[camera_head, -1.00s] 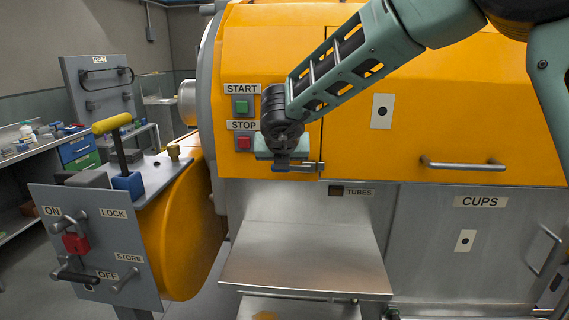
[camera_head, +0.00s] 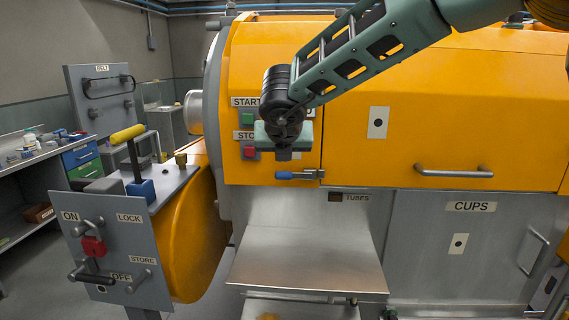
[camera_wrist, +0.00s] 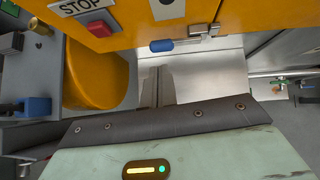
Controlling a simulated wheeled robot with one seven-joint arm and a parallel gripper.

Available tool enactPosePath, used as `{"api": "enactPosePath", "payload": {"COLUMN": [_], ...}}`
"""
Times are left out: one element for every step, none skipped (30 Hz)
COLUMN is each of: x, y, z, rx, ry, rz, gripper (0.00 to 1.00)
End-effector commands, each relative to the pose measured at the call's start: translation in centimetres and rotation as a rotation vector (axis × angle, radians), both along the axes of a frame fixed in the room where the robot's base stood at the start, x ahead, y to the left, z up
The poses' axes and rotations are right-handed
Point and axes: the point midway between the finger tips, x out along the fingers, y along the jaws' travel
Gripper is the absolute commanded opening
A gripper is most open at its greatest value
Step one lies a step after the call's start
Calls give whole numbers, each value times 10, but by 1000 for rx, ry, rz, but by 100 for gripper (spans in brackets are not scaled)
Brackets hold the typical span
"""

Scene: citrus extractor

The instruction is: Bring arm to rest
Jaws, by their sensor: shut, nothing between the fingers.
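My gripper (camera_head: 284,154) hangs in front of the yellow extractor housing (camera_head: 380,65), just right of the red STOP button (camera_head: 249,151) and above a blue-handled latch (camera_head: 297,174). It is shut and empty, apart from the latch as far as I can tell. My arm reaches in from the upper right. In the wrist view my closed fingers (camera_wrist: 158,88) point toward the steel chute, and the blue latch handle (camera_wrist: 161,45) lies beyond them.
The steel chute (camera_head: 300,262) slopes below. The CUPS door (camera_head: 455,240) is right. A workbench (camera_head: 45,155) is at far left.

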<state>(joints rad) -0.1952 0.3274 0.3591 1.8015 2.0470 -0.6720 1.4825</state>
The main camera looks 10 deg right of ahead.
Motion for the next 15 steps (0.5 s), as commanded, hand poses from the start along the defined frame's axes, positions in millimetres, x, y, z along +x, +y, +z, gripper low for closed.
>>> {"api": "enactPosePath", "payload": {"x": [-6, -9, -14, -17, -20, -24, -26, -28, -30, -31, -32, -33, -34, -34, -35], "y": [2, 3, 4, 5, 6, 7, 8, 9, 10, 10, 10, 11, 13, 15, 19], "z": [6, 9, 14, 17, 20, 24, 26, 29, 31, 32, 33, 34, 35, 36, 38], "rx": [2, 1, 2, 1, 0, 1, 0, 0, 0, 1, 0, 0, -14, -36, -73], "ry": [-2, -3, -2, -2, -2, -1, -1, -1, -1, 0, 0, 0, -7, -17, -37], "rz": [-1, 0, -1, 0, 1, -1, -1, -1, 1, 1, 0, 0, 23, 56, 117], "gripper": [0, 0, 0, 0, 0, 0, 0, 0, 0, 0, 0, 0, 0, 0, 0]}}
